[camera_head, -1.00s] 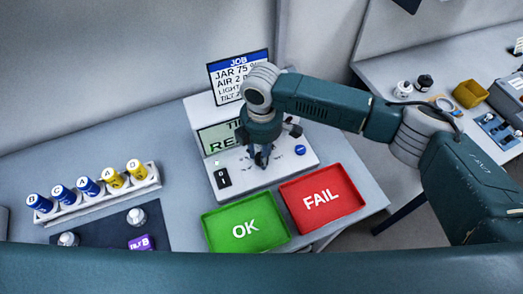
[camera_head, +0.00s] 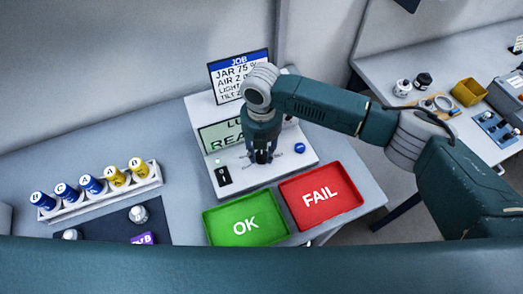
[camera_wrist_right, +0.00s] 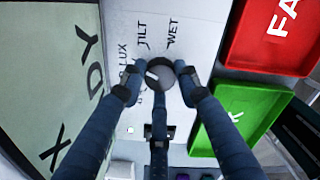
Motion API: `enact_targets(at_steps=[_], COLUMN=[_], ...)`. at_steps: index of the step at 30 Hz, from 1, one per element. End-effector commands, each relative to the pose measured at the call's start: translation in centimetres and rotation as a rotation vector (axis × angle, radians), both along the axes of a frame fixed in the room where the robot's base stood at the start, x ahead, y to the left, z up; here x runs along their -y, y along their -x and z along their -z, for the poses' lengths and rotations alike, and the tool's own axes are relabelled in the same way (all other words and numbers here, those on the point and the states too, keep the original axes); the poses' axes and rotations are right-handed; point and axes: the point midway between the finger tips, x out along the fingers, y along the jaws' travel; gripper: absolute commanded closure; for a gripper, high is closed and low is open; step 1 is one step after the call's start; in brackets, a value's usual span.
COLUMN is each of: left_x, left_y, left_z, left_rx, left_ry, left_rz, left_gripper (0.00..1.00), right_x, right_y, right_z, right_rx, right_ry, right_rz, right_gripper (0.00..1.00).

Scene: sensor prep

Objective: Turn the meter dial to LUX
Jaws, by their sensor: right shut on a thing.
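The meter (camera_head: 268,172) is a white console on the bench, with a green display (camera_head: 218,136) reading "LU…" and "REA…", partly hidden by my arm. My right gripper (camera_head: 262,156) points down over the panel. In the right wrist view its fingers are shut on the round dark dial (camera_wrist_right: 160,74), one on each side. The dial's white mark lies on its left side, towards the LUX label (camera_wrist_right: 123,64). The TILT label (camera_wrist_right: 142,38) and WET label (camera_wrist_right: 173,33) are beside the dial. My left gripper is not in view.
A green OK tray (camera_head: 215,238) and a red FAIL tray (camera_head: 350,208) stand in front of the meter. A white rack (camera_head: 110,198) holds several blue and yellow canisters at left. A dark mat (camera_head: 105,232) carries small items. A blue button (camera_head: 299,148) is near my gripper.

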Motion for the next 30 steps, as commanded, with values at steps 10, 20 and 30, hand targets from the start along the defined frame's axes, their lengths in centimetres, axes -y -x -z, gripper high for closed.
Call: enact_targets(at_steps=[10,20,30], left_x=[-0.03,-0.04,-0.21], left_y=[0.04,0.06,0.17], left_z=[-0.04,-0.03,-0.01], left_rx=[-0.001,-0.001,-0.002], left_ry=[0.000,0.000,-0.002], left_rz=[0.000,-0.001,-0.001], left_gripper=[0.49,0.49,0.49], right_x=[-0.05,-0.04,-0.02], right_y=[-0.11,-0.12,-0.05], right_z=[-0.14,-0.15,-0.08], right_rx=[0.003,0.003,0.001], right_ry=[-0.002,-0.001,0.000], right_rz=[-0.049,-0.048,-0.048], right_gripper=[0.95,0.65,0.50])
